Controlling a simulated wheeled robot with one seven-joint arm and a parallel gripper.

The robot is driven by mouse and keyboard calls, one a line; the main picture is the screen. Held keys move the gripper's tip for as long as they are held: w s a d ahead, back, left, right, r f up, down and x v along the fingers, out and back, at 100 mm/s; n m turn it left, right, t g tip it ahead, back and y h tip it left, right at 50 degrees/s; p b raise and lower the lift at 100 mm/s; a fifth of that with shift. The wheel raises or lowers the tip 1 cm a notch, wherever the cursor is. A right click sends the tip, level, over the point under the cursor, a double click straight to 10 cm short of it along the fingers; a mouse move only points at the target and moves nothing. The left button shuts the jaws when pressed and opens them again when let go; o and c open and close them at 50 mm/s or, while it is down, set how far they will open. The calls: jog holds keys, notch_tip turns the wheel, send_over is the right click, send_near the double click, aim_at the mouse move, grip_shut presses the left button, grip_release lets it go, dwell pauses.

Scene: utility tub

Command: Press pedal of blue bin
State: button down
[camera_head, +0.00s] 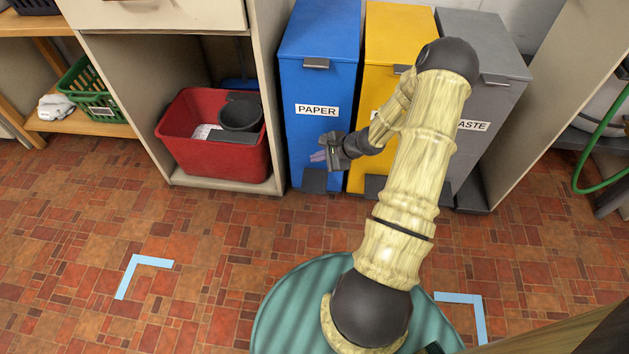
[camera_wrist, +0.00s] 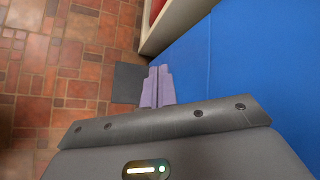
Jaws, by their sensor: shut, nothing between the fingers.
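The blue bin (camera_head: 317,90) with a PAPER label stands between the cabinet and the yellow bin. Its dark pedal (camera_head: 314,181) sticks out at the bottom front, near the floor. In the wrist view the blue bin (camera_wrist: 250,60) fills the right side, and the pedal (camera_wrist: 128,82) shows as a dark grey plate beyond the fingers. My gripper (camera_head: 318,156) is in front of the lower part of the blue bin, above the pedal. In the wrist view my gripper (camera_wrist: 157,88) has its pale purple fingers together and empty. I cannot tell whether they touch the bin.
The yellow bin (camera_head: 388,35) and grey waste bin (camera_head: 482,45) stand to the right, partly behind my arm. A red bucket (camera_head: 215,160) sits in the cabinet (camera_head: 275,90) to the left. The tiled floor (camera_head: 200,240) in front is clear, with blue corner marks (camera_head: 148,261).

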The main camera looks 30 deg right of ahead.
jog(key=b, duration=0.5)
send_over(313, 179)
jog(key=s+d, duration=0.1)
jog(key=s, duration=0.1)
jog(key=f, duration=0.7)
jog(key=shift+w+f, duration=0.1)
jog(key=shift+w, duration=0.15)
jog(key=shift+f+b, duration=0.45)
jog(key=shift+f, duration=0.2)
jog(key=shift+f, duration=0.15)
dwell(0.3)
jog(key=shift+f+b, duration=0.25)
jog(key=shift+b, duration=0.25)
jog(key=shift+d+f+b, duration=0.1)
jog(key=shift+f+b, duration=0.8)
jog(key=shift+f, duration=0.05)
dwell(1.1)
jog(key=shift+r, duration=0.15)
jog(key=shift+r+p, duration=0.95)
jog(key=shift+r, duration=0.3)
jog(key=shift+r+p, duration=1.65)
jog(key=shift+r, duration=0.9)
